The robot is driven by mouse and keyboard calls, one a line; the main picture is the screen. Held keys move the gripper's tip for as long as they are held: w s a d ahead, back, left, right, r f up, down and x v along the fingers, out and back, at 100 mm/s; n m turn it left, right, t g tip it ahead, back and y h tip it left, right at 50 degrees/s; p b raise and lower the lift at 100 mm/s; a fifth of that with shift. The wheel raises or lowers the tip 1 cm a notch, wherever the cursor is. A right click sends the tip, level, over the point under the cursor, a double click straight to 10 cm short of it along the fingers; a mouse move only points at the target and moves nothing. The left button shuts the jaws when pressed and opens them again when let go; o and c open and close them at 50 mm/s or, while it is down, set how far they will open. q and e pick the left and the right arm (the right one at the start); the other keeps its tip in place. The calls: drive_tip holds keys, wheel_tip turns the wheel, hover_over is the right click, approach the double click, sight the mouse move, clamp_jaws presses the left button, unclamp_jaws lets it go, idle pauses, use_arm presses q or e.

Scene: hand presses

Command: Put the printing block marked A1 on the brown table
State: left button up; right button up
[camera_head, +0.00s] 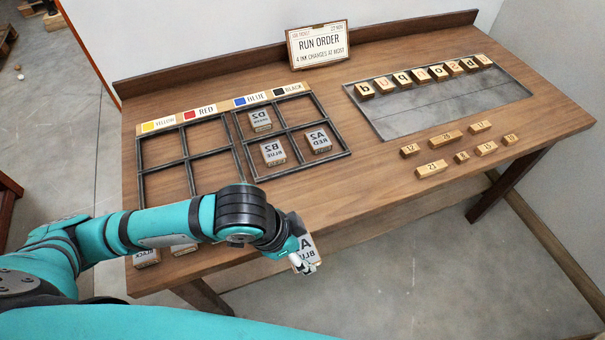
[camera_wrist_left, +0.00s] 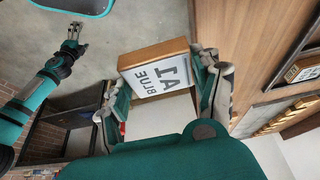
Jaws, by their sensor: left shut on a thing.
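The printing block marked A1, with BLUE under the mark (camera_head: 310,254), is held in my left gripper (camera_head: 300,257). The gripper is shut on it, and in the left wrist view the block (camera_wrist_left: 156,76) sits between the two fingers, its pale lettered face showing. In the head view, block and gripper appear just off the front edge of the brown table (camera_head: 365,190), apart from its top. My right gripper (camera_wrist_left: 73,38) shows small at the upper left of the left wrist view; its jaws are too small to read.
A frame with several compartments (camera_head: 238,149) holds blocks D2, B2 (camera_head: 273,152) and A2 (camera_head: 318,140). Blocks at the front left (camera_head: 147,258) are partly hidden by my arm. A grey tray (camera_head: 450,108) and several small wooden blocks (camera_head: 432,169) lie right. The front middle is bare.

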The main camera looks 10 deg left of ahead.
use_arm(q)
drive_tip(key=p, duration=0.2)
hover_over(292, 205)
drive_tip(key=s, duration=0.1)
drive_tip(key=shift+a+f, duration=0.45)
drive_tip(key=shift+f, duration=0.1)
drive_tip(key=shift+w+a, duration=0.1)
drive_tip(key=shift+w, duration=0.1)
drive_tip(key=shift+f, duration=1.85)
use_arm(e)
drive_tip(key=shift+s+r, duration=0.3)
drive_tip(key=shift+r, duration=0.25)
drive_tip(key=shift+s+r, duration=0.3)
drive_tip(key=shift+r, duration=0.2)
use_arm(q)
drive_tip(key=shift+f, duration=0.1)
drive_tip(key=o, duration=1.2)
drive_tip(key=shift+o, duration=0.2)
drive_tip(key=v, duration=1.2)
drive_tip(key=shift+a, duration=0.15)
use_arm(e)
drive_tip(key=shift+f, duration=0.1)
